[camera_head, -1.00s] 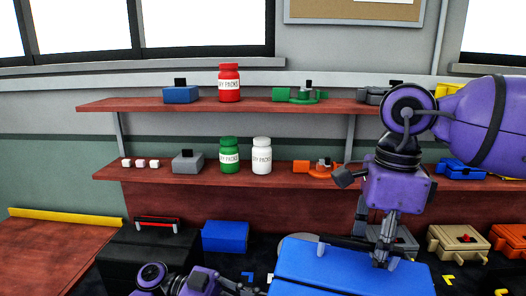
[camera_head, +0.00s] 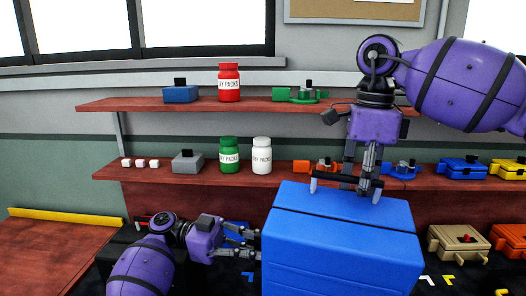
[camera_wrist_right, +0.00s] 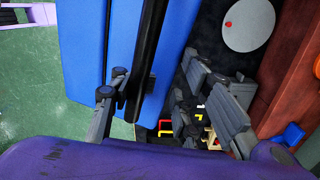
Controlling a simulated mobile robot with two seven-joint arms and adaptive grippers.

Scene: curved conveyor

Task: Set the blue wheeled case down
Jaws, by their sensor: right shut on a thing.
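The blue wheeled case (camera_head: 340,245) hangs upright at the front, right of centre in the head view; no wheels show. Its black handle (camera_head: 332,180) is on top. My right gripper (camera_head: 367,190) is above the case, shut on the handle. In the right wrist view the blue case (camera_wrist_right: 85,50) fills the upper left, and the dark handle (camera_wrist_right: 148,45) runs beside a fingertip. My left gripper (camera_head: 254,243) is beside the case's left side, its fingers apart with nothing seen between them; whether they touch the case is unclear. The case's underside is hidden.
Two red-brown shelves (camera_head: 150,104) behind hold jars and small boxes. A wooden table (camera_head: 50,250) with a yellow edge stands at left. Tan (camera_head: 458,243) and orange cases lie at right. In the wrist view, green floor (camera_wrist_right: 30,100) is open at left.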

